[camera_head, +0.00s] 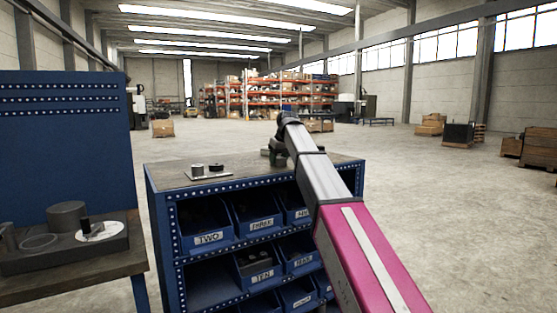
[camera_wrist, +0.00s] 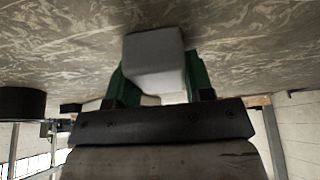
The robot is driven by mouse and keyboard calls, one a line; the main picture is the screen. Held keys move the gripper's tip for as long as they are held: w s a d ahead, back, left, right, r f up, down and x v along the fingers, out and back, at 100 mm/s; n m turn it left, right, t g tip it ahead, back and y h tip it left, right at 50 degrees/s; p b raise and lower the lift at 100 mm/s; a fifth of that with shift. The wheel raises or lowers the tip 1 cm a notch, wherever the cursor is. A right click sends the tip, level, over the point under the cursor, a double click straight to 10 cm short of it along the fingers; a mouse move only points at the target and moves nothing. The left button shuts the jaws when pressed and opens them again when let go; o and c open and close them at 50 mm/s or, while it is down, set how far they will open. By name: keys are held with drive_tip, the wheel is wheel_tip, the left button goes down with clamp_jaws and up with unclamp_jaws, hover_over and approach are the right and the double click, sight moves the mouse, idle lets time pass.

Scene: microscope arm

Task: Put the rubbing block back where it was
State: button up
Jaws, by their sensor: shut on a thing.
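My gripper (camera_wrist: 157,80) has green fingers, and they are shut on a pale grey-white block (camera_wrist: 155,62), which I take to be the rubbing block. The block sits between the two fingers, and its near face and one side show in the wrist view. In the head view my gripper (camera_head: 274,154) is at the far end of my arm, at the back right of the blue cabinet's top (camera_head: 245,170). The block cannot be made out there, and whether it touches the top is unclear.
A small pale plate (camera_head: 222,175) with cylindrical pieces lies on the cabinet top at left. A bench (camera_head: 65,275) with grey round parts stands at left. Open floor (camera_head: 450,210) lies to the right.

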drive_tip(key=shift+f, duration=0.1)
drive_tip(key=o, duration=0.9)
drive_tip(key=v, duration=1.2)
